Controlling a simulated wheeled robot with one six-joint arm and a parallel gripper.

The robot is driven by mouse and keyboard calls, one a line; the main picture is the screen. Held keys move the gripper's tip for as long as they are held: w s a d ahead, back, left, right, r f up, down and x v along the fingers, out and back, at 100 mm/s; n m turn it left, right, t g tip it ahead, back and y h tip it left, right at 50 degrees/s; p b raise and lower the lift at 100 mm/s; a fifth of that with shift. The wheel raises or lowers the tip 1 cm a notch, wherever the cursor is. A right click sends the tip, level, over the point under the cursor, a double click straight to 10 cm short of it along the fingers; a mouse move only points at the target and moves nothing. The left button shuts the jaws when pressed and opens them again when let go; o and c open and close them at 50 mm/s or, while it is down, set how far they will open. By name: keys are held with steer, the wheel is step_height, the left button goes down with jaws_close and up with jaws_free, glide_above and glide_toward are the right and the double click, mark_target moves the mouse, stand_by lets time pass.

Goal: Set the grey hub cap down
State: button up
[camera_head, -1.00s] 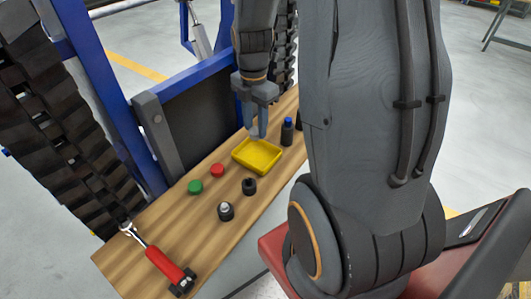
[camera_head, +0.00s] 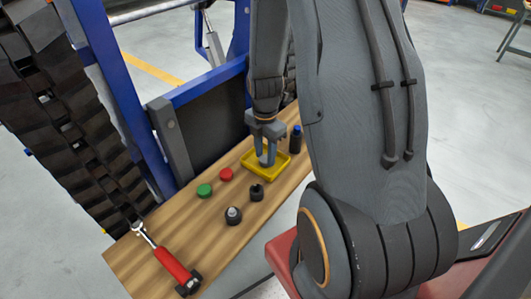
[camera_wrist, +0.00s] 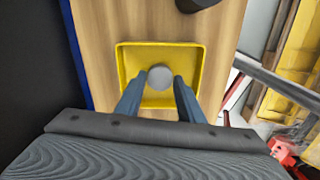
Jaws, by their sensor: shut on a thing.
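The grey hub cap (camera_wrist: 160,78) is a round grey disc between my fingertips, seen over the yellow tray in the wrist view. My gripper (camera_head: 266,161) is shut on it and points down inside the outline of the yellow tray (camera_head: 252,172). My gripper also shows in the wrist view (camera_wrist: 160,90). The tray (camera_wrist: 192,62) is shallow with raised walls, and its floor is otherwise empty. I cannot tell whether the cap touches the tray floor. In the head view the cap is mostly hidden by my fingers.
On the wooden bench (camera_head: 150,250) stand a blue-capped dark bottle (camera_head: 295,140), green (camera_head: 204,190) and red (camera_head: 226,174) caps, two dark round parts (camera_head: 233,215) (camera_head: 256,192) and a red-handled tool (camera_head: 172,264). A blue frame (camera_head: 118,90) and black tracks (camera_head: 65,130) stand behind.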

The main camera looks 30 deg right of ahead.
mark_target(265, 158)
steer(key=shift+f, duration=0.1)
steer(key=o, duration=1)
step_height(265, 158, up, 12)
steer(key=b, duration=0.2)
steer(key=shift+s+a+r+m+t, duration=0.25)
steer(key=shift+s+a+m, duration=1)
steer(key=shift+a+m, duration=1.5)
steer(key=shift+s+a+r+m+t, duration=0.2)
steer(key=shift+s+a+m, duration=1.2)
steer(key=shift+m, duration=2.65)
steer(key=shift+s+a+r+m+t, duration=0.2)
steer(key=shift+s+a+m, duration=0.9)
steer(key=shift+a+m, duration=1.7)
steer(key=shift+d+m, duration=0.6)
